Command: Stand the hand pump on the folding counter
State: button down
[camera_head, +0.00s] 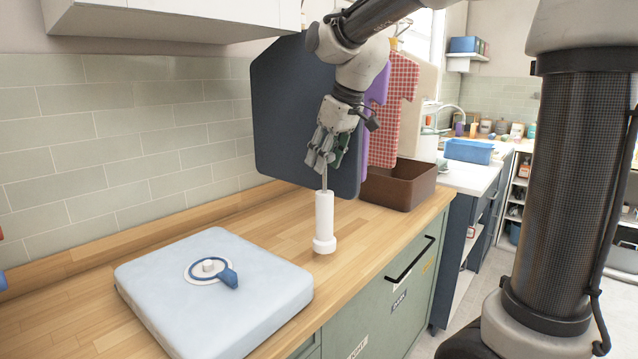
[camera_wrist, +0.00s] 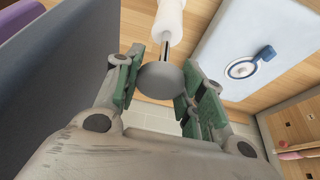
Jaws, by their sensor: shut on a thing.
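The white hand pump (camera_head: 324,220) is upright over the wooden folding counter (camera_head: 225,215), with its wide base at or very near the surface, close to the front edge. I cannot tell whether the base bears on the wood. A thin rod rises from its top to a grey knob, seen in the wrist view (camera_wrist: 161,77). My gripper (camera_head: 322,160) is above the pump, shut on it at the knob end. The fingers stand on both sides of the knob in the wrist view.
A pale blue folded pad (camera_head: 265,290) with a round blue-and-white fitting lies left of the pump. A dark upright board (camera_head: 285,110) stands behind it. A brown bin (camera_head: 405,185) is behind to the right. Bare wood lies between pad and pump.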

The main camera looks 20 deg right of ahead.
aim_at(319, 191)
jog(key=shift+f, duration=2.15)
jog(key=c, duration=0.9)
grip_release()
jog(key=v, duration=1.2)
jog(key=s+d+f+m, duration=0.2)
jog(key=s+d+f, duration=0.2)
jog(key=s, duration=0.3)
jog(key=s+d+f+m+h, duration=0.1)
jog(key=s+d+f, duration=0.3)
jog(key=s, duration=0.4)
jog(key=s+d+f+m+h, duration=0.1)
jog(key=s+d+f+m, duration=0.2)
jog(key=s+f, duration=0.3)
jog(key=shift+s+d+f+m+t, duration=0.1)
jog(key=shift+s+d+m+t, duration=0.15)
jog(key=shift+s, duration=0.2)
jog(key=shift+s+d+m+t, duration=0.15)
jog(key=shift+s+d, duration=0.1)
jog(key=shift+s, duration=0.2)
